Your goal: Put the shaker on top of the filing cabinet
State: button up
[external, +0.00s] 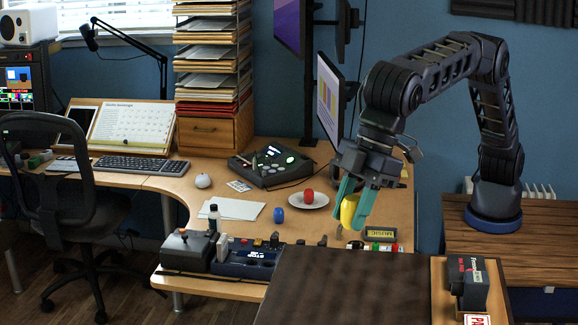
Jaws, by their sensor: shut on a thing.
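My gripper (348,214) has teal fingers pointing down over the right part of the desk. It is shut on a yellow rounded thing (348,209), which looks like an egg-shaped shaker and is partly hidden by the fingers. I cannot tell how far it is above the desk. A dark brown flat top (345,287) in the foreground may be the filing cabinet; its front is out of view. The part of it that shows is bare. My gripper is beyond it in the picture.
A red rounded thing (308,196) sits on a white plate (321,202). A blue one (279,215) stands on the desk (190,205). Dark devices (245,258) line the desk's front edge. A monitor (330,103) stands behind my gripper. A boxed item (468,284) is at the lower right.

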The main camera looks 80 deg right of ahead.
aim_at(339, 318)
notch_tip(339, 318, down, 18)
jog(key=shift+f, duration=0.2)
dwell(0.4)
jog(key=shift+f, duration=0.15)
jog(key=o, duration=1)
jog(key=v, duration=1.2)
